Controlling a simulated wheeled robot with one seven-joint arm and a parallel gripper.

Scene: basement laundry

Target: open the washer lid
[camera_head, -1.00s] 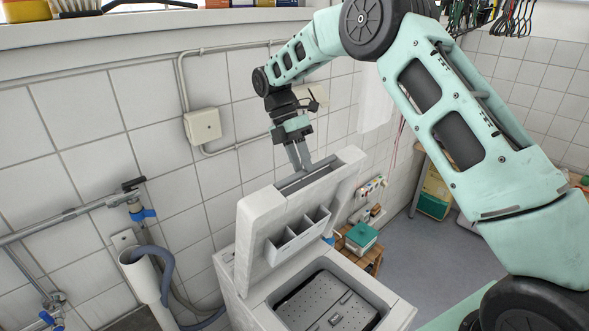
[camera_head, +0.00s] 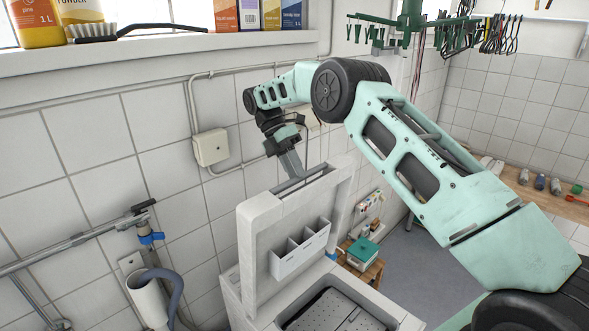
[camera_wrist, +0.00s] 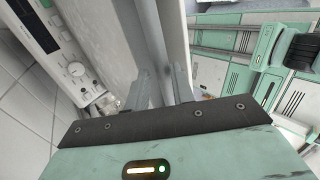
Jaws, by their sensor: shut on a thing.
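The washer lid (camera_head: 262,238) stands raised and nearly upright at the back of the washer (camera_head: 236,302) in the head view. Its inner side faces me and carries a pale divided tray (camera_head: 300,250). The washer's opening with a grey perforated inner part (camera_head: 340,312) shows below it. My gripper (camera_head: 291,178) is at the lid's top edge, pointing down, and is shut on it. In the wrist view my gripper's fingers (camera_wrist: 163,88) reach the pale lid edge. The exact contact is partly hidden.
A tiled wall with a junction box (camera_head: 211,147) and conduit stands close behind my gripper. A pipe with a valve (camera_head: 143,215) and a grey hose (camera_head: 178,290) are at left. A teal box (camera_head: 362,250) on a wooden stool (camera_head: 365,268) stands right of the washer.

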